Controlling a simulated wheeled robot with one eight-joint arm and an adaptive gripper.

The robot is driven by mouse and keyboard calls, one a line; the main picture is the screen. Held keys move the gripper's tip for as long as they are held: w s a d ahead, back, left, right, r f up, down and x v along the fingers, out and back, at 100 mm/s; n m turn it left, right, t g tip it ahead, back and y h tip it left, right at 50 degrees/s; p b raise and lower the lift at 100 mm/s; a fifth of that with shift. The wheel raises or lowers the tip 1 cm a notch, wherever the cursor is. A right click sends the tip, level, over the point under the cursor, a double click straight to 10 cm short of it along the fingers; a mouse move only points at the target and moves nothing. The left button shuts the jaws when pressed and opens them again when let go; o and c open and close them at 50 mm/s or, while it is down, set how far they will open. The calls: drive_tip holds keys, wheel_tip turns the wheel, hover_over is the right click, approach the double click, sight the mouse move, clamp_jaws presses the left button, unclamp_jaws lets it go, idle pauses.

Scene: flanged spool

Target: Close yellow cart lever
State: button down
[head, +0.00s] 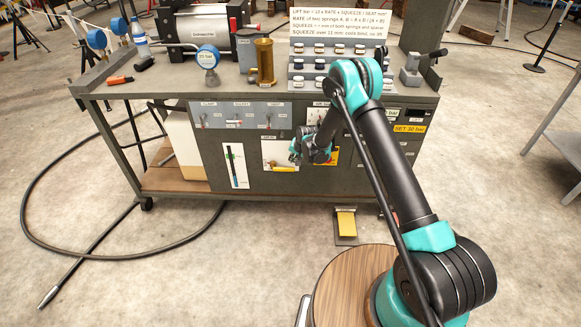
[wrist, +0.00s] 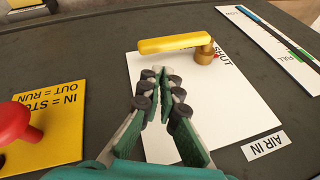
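The yellow lever (wrist: 175,43) lies across a white plate in the wrist view, turning on a brass fitting (wrist: 204,56) at its right end. The word SHUT is printed beside the fitting. In the head view the lever (head: 285,169) shows small and roughly level at the foot of its white plate on the cart front (head: 240,175). My gripper (wrist: 160,76) is over the white plate, its fingertips almost together, with nothing seen between them. The tips appear just below the lever in the wrist picture; contact cannot be told. My gripper also shows in the head view (head: 297,148).
A red knob (wrist: 14,122) on a yellow plate (wrist: 50,125) stands out left of my gripper in the wrist view. A gauge strip (wrist: 268,45) is at upper right. A yellow pedal (head: 346,224) is on the floor before the cart. A black hose (head: 40,215) lies left.

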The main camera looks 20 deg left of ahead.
drive_tip(key=s+d+r, duration=0.2)
drive_tip(key=d+r, duration=0.2)
drive_tip(key=d, duration=0.4)
drive_tip(key=shift+d+r, duration=0.4)
drive_tip(key=s+d+r+h, duration=0.1)
drive_tip(key=s+d+r, duration=0.5)
drive_tip(key=d+r, duration=0.5)
drive_tip(key=s+d+r+h, duration=0.1)
drive_tip(key=s+d+r, duration=0.5)
drive_tip(key=d+r, duration=0.5)
drive_tip(key=s+d+r+h, duration=0.1)
drive_tip(key=s+d, duration=0.6)
drive_tip(key=s, duration=0.5)
drive_tip(key=s+d+r, duration=0.1)
drive_tip(key=s+d, duration=0.6)
drive_tip(key=s, duration=0.5)
drive_tip(key=shift+h, duration=0.4)
drive_tip(key=c, duration=2.3)
unclamp_jaws()
drive_tip(key=shift+r, duration=0.1)
